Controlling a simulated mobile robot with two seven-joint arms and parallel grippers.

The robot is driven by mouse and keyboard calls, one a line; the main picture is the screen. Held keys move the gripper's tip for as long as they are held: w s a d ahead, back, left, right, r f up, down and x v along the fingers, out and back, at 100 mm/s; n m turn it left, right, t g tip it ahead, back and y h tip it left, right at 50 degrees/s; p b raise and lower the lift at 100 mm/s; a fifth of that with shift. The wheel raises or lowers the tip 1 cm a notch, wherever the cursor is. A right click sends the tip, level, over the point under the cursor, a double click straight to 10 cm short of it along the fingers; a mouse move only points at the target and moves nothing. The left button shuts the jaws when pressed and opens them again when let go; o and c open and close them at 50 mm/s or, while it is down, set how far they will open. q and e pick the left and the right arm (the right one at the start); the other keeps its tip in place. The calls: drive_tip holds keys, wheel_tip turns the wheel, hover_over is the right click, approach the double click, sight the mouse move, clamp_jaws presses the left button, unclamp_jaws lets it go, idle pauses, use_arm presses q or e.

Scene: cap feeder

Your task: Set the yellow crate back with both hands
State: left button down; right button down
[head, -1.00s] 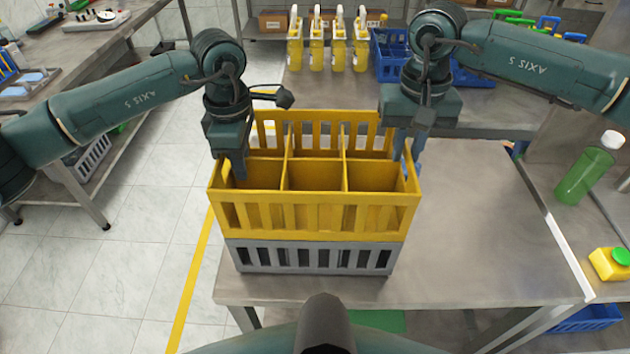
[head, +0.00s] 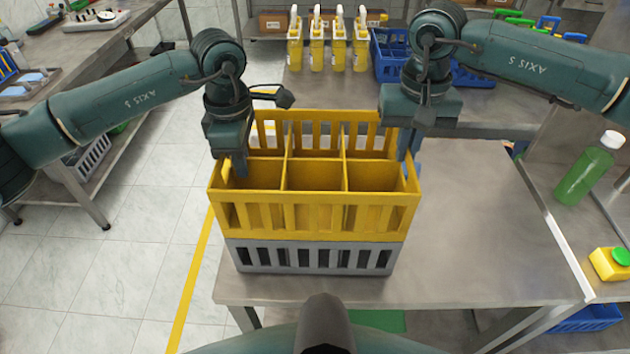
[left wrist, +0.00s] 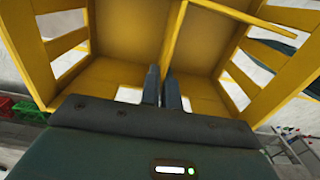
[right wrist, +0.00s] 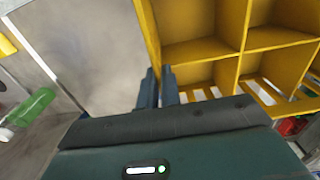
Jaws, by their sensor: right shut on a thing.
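The yellow crate (head: 313,217) is divided into compartments and is stacked on a grey crate (head: 310,258) on the table. My left gripper (head: 234,168) is at the yellow crate's left end, fingers pointing down at the end wall's rim. In the left wrist view the fingers (left wrist: 163,88) are close together against the yellow crate; whether they press on the wall is unclear. My right gripper (head: 409,150) is shut on the right end wall of the yellow crate. In the right wrist view its fingers (right wrist: 159,88) are close together at the wall. The compartments I see into look empty.
The metal table (head: 480,230) is clear right of the crates. Yellow bottles (head: 328,45) and a blue crate (head: 392,60) stand at the back. A green bottle (head: 588,172) and a yellow box with a green button (head: 612,263) are at the right.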

use_arm(q)
drive_tip(key=shift+r, duration=0.25)
use_arm(e)
drive_tip(key=shift+r, duration=0.25)
